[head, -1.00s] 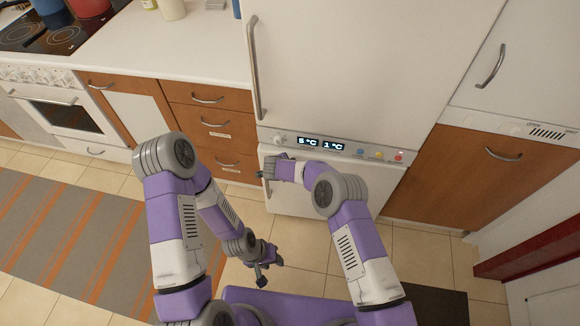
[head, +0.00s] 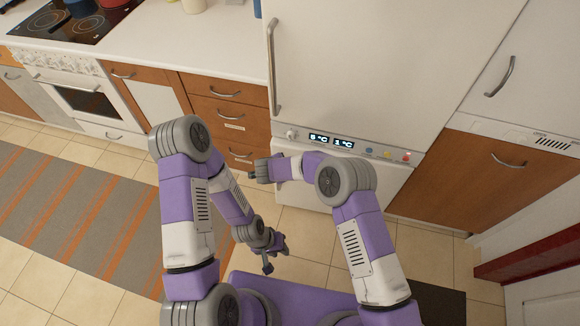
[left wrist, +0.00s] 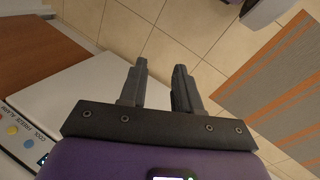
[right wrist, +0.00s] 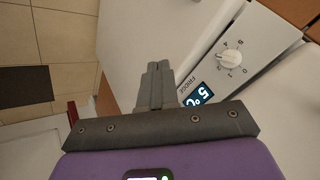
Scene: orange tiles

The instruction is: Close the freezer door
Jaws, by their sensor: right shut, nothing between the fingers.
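The freezer door (head: 312,194) is the white front below the control panel in the head view. It looks flush or nearly flush with the fridge; I cannot tell if a gap remains. It also shows in the right wrist view (right wrist: 130,40), beyond the fingers. My right gripper (head: 254,174) is at the door's upper left edge; its fingers (right wrist: 154,68) are together and empty. Contact with the door cannot be made out. My left gripper (head: 276,258) is low in front of the freezer, over the floor, with its fingers (left wrist: 160,68) apart and nothing between them.
The control panel (head: 350,147) with lit displays sits above the freezer door, under the tall fridge door (head: 370,70). Wooden drawers (head: 232,115) stand to the left and a wooden cabinet (head: 470,180) to the right. A striped rug (head: 70,210) lies on the tiled floor.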

